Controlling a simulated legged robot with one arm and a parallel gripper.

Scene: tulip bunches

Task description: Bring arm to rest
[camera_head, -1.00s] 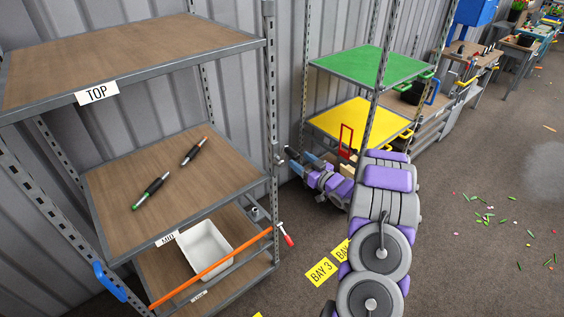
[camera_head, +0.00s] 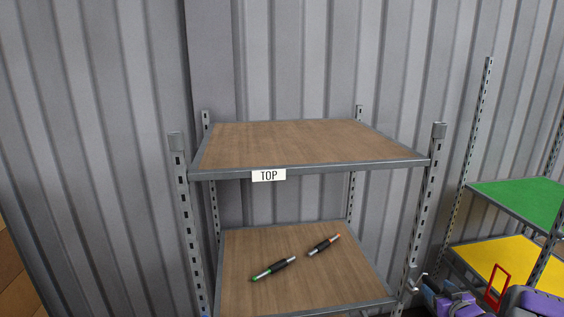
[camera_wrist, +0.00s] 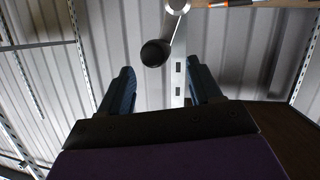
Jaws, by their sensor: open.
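My gripper (camera_wrist: 160,88) is open in the wrist view, with two blue-grey fingers apart and nothing between them. Beyond the fingers are a metal shelf post and a dark round knob (camera_wrist: 155,53). In the head view the tip of my gripper (camera_head: 420,285) shows at the lower right, just right of the shelf unit's right front post, partly cut off by the frame. My purple and grey arm is at the bottom right corner.
The shelf unit has an empty top shelf (camera_head: 290,143) marked TOP. A green-tipped tool (camera_head: 273,269) and an orange-tipped tool (camera_head: 323,245) lie on the shelf below. A green shelf (camera_head: 525,203) and a yellow shelf (camera_head: 500,262) stand at right.

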